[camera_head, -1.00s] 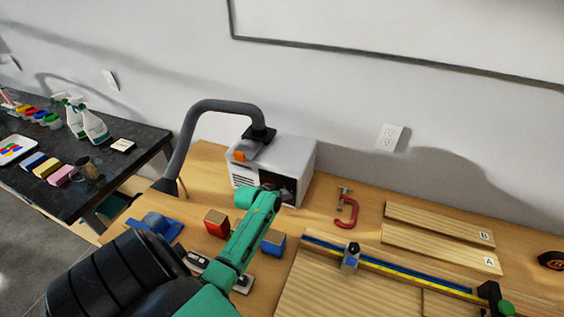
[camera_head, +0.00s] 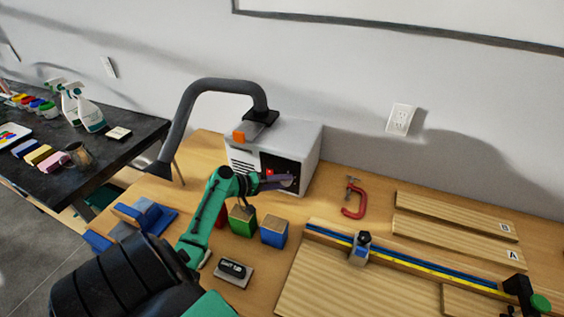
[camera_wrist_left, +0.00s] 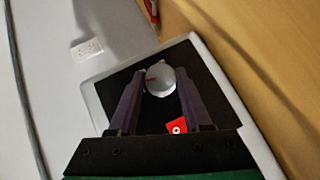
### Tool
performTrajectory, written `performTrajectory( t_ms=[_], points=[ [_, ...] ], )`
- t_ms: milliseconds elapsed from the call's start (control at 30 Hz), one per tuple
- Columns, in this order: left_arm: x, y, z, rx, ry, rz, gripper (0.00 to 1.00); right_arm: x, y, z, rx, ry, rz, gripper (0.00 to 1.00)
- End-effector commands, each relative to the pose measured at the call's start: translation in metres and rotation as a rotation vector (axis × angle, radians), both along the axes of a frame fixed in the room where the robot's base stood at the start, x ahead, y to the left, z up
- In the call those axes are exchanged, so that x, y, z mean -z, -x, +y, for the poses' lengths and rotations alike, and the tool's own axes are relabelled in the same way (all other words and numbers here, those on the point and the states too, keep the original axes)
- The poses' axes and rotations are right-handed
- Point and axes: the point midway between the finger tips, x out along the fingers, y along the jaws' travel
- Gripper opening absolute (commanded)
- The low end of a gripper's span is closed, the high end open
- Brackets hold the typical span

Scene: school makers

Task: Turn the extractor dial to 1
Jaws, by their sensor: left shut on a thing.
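The extractor (camera_head: 297,135) is a white box with a black front panel, standing on the wooden bench against the wall, with a grey hose on top. Its dial (camera_wrist_left: 160,78) is a round silver knob with a small red mark, seen in the left wrist view between my fingertips. My left gripper (camera_head: 284,181) reaches the panel from the left, and its purple-grey fingers hide most of the dial in the head view. In the left wrist view my left gripper (camera_wrist_left: 159,82) is shut on the dial's two sides. I cannot read any numbers around the dial. My right gripper is not seen.
A red switch (camera_wrist_left: 177,126) sits on the panel beside the dial. Coloured blocks (camera_head: 274,232) and a label holder (camera_head: 234,271) lie in front of the extractor. A red clamp (camera_head: 354,201) and wooden boards (camera_head: 450,238) lie to the right.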

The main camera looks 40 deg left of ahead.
Motion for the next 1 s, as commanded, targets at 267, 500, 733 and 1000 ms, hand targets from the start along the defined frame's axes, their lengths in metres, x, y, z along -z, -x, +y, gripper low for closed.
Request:
performTrajectory(
  t_ms=[267, 500, 733, 1000],
  points=[
    [0.0037, 0.0006, -0.0004, 0.001, 0.08, -0.023, 0.0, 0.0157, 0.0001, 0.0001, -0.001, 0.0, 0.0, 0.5],
    [0.0024, 0.0006, -0.0005, 0.002, 0.093, -0.027, 0.0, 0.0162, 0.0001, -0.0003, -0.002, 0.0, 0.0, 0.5],
    [0.0024, 0.0007, -0.0007, 0.002, 0.093, -0.026, 0.0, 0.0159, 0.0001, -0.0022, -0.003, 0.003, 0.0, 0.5],
    [0.0018, 0.0004, -0.0003, 0.001, 0.091, -0.028, 0.78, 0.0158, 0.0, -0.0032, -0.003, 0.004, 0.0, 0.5]
  ],
)
